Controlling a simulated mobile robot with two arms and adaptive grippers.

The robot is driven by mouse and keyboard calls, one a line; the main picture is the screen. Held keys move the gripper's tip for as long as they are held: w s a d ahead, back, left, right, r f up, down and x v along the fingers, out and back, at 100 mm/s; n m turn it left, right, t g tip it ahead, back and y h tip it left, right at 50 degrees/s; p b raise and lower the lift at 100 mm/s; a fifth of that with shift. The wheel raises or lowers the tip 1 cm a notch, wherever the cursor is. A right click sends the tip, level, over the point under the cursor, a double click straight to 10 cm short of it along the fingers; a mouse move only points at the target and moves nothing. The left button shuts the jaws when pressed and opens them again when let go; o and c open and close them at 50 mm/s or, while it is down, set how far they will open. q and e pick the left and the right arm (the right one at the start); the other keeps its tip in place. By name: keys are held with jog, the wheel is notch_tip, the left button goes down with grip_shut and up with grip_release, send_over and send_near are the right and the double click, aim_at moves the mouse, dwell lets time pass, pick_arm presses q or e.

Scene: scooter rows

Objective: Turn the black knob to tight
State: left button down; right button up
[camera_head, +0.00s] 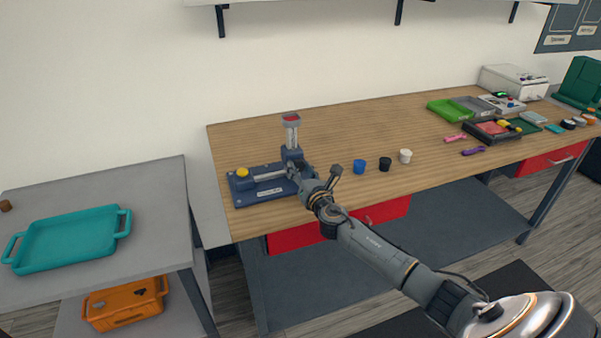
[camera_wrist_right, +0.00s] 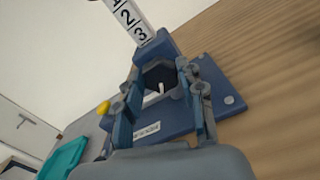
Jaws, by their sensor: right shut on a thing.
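A blue fixture (camera_head: 243,190) stands on the left end of the wooden workbench, with a yellow button and an upright post topped in red (camera_head: 291,118). The post's scale with numbers (camera_wrist_right: 132,20) shows in the right wrist view. My right gripper (camera_head: 298,172) reaches the fixture at the post's foot. In the wrist view its fingers (camera_wrist_right: 161,78) are closed on the sides of the black knob (camera_wrist_right: 155,75), which bears a short white mark. In the head view the gripper hides the knob. The words around the knob cannot be read. My left gripper is not in view.
Blue (camera_head: 359,166), black (camera_head: 384,164) and white (camera_head: 405,156) cups stand right of my gripper. Trays and tools lie at the bench's far right. A grey side table (camera_head: 150,190) with a teal tray (camera_head: 70,238) stands left. The bench behind the cups is clear.

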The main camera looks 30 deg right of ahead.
jog(key=m+b, duration=0.1)
jog(key=m, duration=0.2)
jog(key=shift+f+m, duration=0.1)
jog(key=shift+m, duration=0.3)
jog(key=m, duration=0.3)
jog(key=shift+d+m+b, duration=0.1)
jog(key=shift+m+b, duration=0.2)
jog(key=shift+b, duration=0.1)
jog(key=m, duration=0.3)
jog(key=shift+m, duration=0.4)
jog(key=m, duration=1.1)
jog(key=shift+f+m+p, duration=0.1)
jog(key=shift+m+p, duration=0.2)
jog(key=m+p, duration=0.1)
jog(key=m, duration=0.3)
jog(key=shift+f+m+p, duration=0.1)
jog(key=shift+m+p, duration=0.25)
jog(key=shift+m, duration=1.35)
